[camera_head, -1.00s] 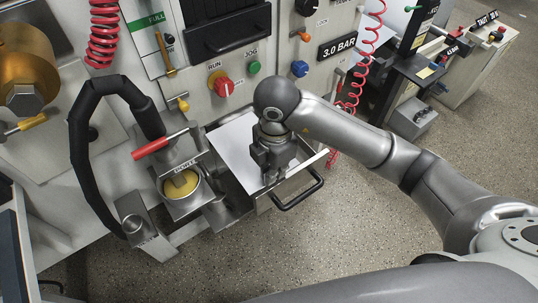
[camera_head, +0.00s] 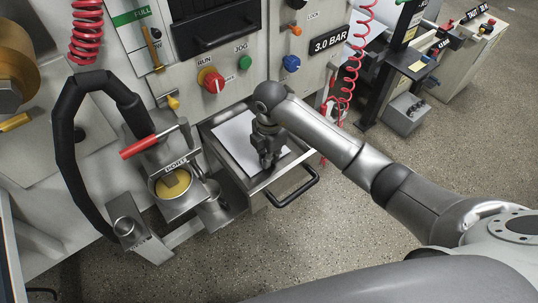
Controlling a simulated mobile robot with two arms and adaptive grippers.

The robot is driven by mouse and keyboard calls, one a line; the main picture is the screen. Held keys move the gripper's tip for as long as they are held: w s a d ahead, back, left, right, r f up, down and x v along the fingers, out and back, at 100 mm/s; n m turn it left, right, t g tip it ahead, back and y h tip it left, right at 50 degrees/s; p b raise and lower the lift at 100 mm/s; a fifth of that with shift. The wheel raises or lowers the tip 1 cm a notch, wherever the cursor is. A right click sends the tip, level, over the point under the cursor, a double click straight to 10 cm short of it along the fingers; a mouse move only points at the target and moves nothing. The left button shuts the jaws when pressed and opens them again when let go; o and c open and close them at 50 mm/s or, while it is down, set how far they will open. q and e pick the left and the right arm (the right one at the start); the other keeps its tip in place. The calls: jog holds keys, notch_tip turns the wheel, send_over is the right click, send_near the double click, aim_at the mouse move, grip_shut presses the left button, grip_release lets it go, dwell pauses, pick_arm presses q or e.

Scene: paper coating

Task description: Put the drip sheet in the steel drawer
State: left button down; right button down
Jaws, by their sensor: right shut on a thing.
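The steel drawer (camera_head: 281,179) is pulled open from the machine front, with a black handle (camera_head: 296,191) on its front. The white drip sheet (camera_head: 236,137) lies flat within the drawer's walls, at or close to its floor. My right gripper (camera_head: 268,165) points down into the drawer and is shut on the sheet near its front right part. The gripper and wrist hide part of the sheet and the exact grip. My left gripper is not in view.
Left of the drawer is a yellow-filled cup (camera_head: 174,184) under a red-handled lever (camera_head: 138,147), with a black hose (camera_head: 66,150) beside it. A red coiled hose (camera_head: 350,75) hangs right of the drawer. The floor in front is clear.

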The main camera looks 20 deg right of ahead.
jog(key=shift+f, duration=0.1)
jog(key=shift+f, duration=0.15)
jog(key=c, duration=1.6)
grip_release()
jog(key=shift+r, duration=0.3)
notch_tip(320, 180, up, 12)
jog(key=shift+s+f, duration=0.1)
